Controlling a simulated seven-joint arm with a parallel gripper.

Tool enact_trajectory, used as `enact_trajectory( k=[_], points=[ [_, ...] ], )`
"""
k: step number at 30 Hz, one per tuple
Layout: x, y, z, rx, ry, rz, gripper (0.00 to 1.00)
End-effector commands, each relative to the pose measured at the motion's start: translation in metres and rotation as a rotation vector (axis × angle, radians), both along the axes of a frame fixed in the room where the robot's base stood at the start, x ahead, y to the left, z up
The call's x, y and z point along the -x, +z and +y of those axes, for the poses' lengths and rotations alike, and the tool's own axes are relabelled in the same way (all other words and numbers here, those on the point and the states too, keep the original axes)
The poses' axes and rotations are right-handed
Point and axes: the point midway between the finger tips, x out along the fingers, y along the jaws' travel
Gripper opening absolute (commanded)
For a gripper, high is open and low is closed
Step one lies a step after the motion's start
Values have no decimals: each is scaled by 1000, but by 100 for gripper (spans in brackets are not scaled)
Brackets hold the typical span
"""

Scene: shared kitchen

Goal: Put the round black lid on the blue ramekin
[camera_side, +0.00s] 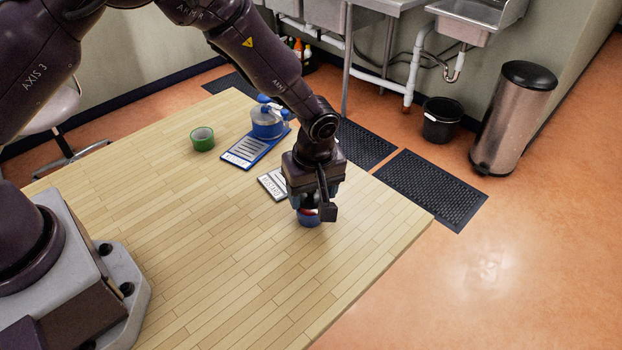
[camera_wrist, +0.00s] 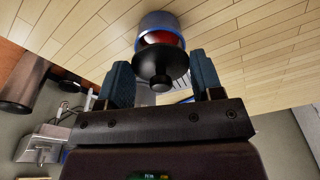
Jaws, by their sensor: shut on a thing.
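The blue ramekin (camera_wrist: 148,19) stands on the wooden table, with red contents showing inside. It also shows under my gripper in the side view (camera_side: 309,220). The round black lid (camera_wrist: 143,62), with a knob at its middle, is between my two fingers in the wrist view. My gripper (camera_wrist: 160,62) is shut on the lid's sides. The lid overlaps part of the ramekin's opening in that view, and red shows past its edge. In the side view my gripper (camera_side: 311,207) hangs directly over the ramekin and mostly hides the lid. I cannot tell whether lid and ramekin touch.
A small card with printed lines (camera_side: 270,184) lies just behind my gripper. A blue board (camera_side: 240,157) lies further back, with a blue-and-grey pot (camera_side: 266,127) at its far end. A green ring-like container (camera_side: 202,139) stands left of it. The front of the wooden table (camera_side: 220,270) is clear.

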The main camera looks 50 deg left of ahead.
Motion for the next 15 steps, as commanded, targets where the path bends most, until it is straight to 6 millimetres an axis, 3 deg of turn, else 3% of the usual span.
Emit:
enact_trajectory(
  k=[15],
  points=[
    [0, -11, 0, 0, 1, -1, 35]
  ],
)
